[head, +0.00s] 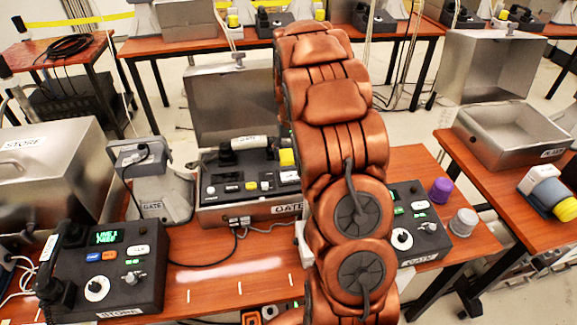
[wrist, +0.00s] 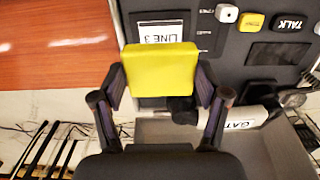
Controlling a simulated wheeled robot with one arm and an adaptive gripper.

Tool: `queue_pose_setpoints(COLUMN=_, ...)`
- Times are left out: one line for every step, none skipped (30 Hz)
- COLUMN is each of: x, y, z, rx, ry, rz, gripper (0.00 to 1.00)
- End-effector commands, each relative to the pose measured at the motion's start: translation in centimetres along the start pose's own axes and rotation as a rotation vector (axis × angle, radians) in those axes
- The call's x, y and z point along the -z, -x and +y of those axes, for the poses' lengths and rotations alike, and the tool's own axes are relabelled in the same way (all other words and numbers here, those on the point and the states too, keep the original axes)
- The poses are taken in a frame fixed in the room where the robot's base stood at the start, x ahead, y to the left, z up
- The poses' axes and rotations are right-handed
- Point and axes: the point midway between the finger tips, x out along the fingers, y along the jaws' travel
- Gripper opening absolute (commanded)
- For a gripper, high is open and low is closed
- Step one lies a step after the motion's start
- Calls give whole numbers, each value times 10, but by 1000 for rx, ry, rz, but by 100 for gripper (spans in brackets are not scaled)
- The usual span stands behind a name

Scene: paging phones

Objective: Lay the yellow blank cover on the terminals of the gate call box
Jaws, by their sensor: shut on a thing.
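The yellow blank cover (wrist: 160,70) is a block between the two fingers of my gripper (wrist: 160,88), which is shut on it in the wrist view. In the head view a yellow piece, likely the cover (head: 287,158), shows at the edge of my arm, which hides my gripper. The gate call box (head: 262,212) is an open metal box with a dark panel and raised lid. In the wrist view the cover is over or beside its panel (wrist: 222,75), near a LINE 3 label. I cannot make out the terminals or whether the cover touches the box.
A handset (wrist: 245,118) labelled GATE lies beside the panel. A STORE phone (head: 110,265) stands at left, near a closed metal STORE box (head: 50,165). A GATE phone (head: 415,225), purple knob (head: 441,190) and grey knob (head: 463,221) are right of my arm. The front table (head: 215,270) has bare patches.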

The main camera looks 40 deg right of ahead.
Motion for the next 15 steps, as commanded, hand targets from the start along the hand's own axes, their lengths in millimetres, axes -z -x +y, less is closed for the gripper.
queue_pose_setpoints(x=-3, y=-8, z=-1, rx=0, ry=1, rz=-10, gripper=39)
queue_pose_setpoints(x=-3, y=-14, z=-1, rx=0, ry=1, rz=-11, gripper=39)
queue_pose_setpoints(x=-2, y=-20, z=-1, rx=0, ry=2, rz=-9, gripper=39)
queue_pose_setpoints(x=-2, y=-24, z=-1, rx=1, ry=2, rz=-7, gripper=39)
queue_pose_setpoints(x=-2, y=-27, z=-2, rx=1, ry=2, rz=-7, gripper=39)
queue_pose_setpoints(x=-2, y=-30, z=-2, rx=1, ry=3, rz=-7, gripper=39)
queue_pose_setpoints(x=-2, y=-32, z=-2, rx=1, ry=3, rz=-6, gripper=39)
queue_pose_setpoints(x=-2, y=-34, z=-2, rx=1, ry=3, rz=-6, gripper=39)
queue_pose_setpoints(x=-2, y=-36, z=-2, rx=0, ry=3, rz=-6, gripper=39)
queue_pose_setpoints(x=-2, y=-39, z=-2, rx=0, ry=3, rz=-6, gripper=39)
queue_pose_setpoints(x=-1, y=-42, z=-2, rx=0, ry=4, rz=-5, gripper=39)
queue_pose_setpoints(x=-1, y=-47, z=-1, rx=0, ry=4, rz=-4, gripper=39)
queue_pose_setpoints(x=-1, y=-51, z=-1, rx=-1, ry=4, rz=-4, gripper=39)
queue_pose_setpoints(x=-1, y=-54, z=-1, rx=-1, ry=4, rz=-4, gripper=39)
queue_pose_setpoints(x=-2, y=-60, z=-1, rx=-1, ry=4, rz=-6, gripper=39)
